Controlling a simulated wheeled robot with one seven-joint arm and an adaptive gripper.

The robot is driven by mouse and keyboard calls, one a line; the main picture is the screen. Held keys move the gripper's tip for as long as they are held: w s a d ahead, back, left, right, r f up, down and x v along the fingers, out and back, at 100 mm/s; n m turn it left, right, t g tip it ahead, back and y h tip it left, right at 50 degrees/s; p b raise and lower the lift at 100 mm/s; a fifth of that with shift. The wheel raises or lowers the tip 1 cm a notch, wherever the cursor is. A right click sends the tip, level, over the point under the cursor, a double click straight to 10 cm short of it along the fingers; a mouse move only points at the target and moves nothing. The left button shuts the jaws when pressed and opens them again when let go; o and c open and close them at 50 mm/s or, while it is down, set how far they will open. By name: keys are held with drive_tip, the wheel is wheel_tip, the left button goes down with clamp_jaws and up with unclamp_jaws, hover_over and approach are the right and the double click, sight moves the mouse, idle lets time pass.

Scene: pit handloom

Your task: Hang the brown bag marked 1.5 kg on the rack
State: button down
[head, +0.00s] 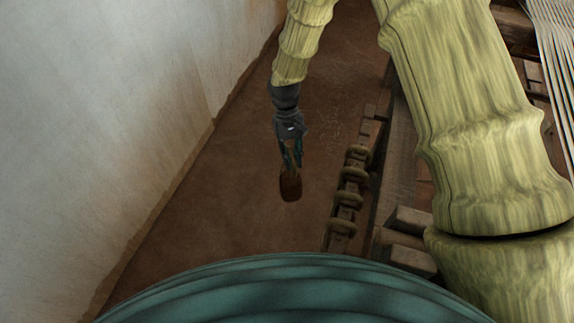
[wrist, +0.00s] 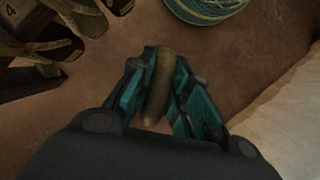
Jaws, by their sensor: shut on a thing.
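My gripper (head: 291,158) is shut on a brown bag (head: 291,187), which hangs below the fingers over the floor in the head view. In the wrist view, my gripper (wrist: 160,90) has its teal fingers on either side of the bag's olive-brown upper part (wrist: 159,85). No weight mark is readable on the bag. What looks like the rack (head: 348,190) is a wooden rail with several olive, ring-like parts, to the right of the bag and apart from it. In the wrist view the rack (wrist: 15,42) is at the upper left, with a "4" on its wood.
A pale wall (head: 110,110) runs along the left of the head view. The loom's wooden beams (head: 400,170) and white threads (head: 552,45) are on the right. Bare brown floor (head: 225,210) lies between wall and rack.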

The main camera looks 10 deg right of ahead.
drive_tip(key=w+d+n+t+h+b, duration=0.25)
drive_tip(key=w+d+n, duration=0.85)
drive_tip(key=w, duration=0.6)
drive_tip(key=shift+h, duration=0.45)
drive_tip(key=shift+s+d+f+b, duration=0.1)
drive_tip(key=shift+s+d+b, duration=0.85)
drive_tip(key=shift+d, duration=1.75)
drive_tip(key=shift+s+d+f+b, duration=0.1)
drive_tip(key=shift+s+d+b, duration=0.8)
drive_tip(key=shift+d, duration=1.85)
drive_tip(key=shift+s+d+b, duration=0.55)
drive_tip(key=shift+s+d, duration=0.75)
drive_tip(key=shift+d, duration=1.4)
drive_tip(key=shift+s+d, duration=0.1)
drive_tip(key=shift+f, duration=1.1)
drive_tip(key=shift+f, duration=0.35)
drive_tip(key=c, duration=1.3)
unclamp_jaws()
drive_tip(key=shift+o, duration=0.2)
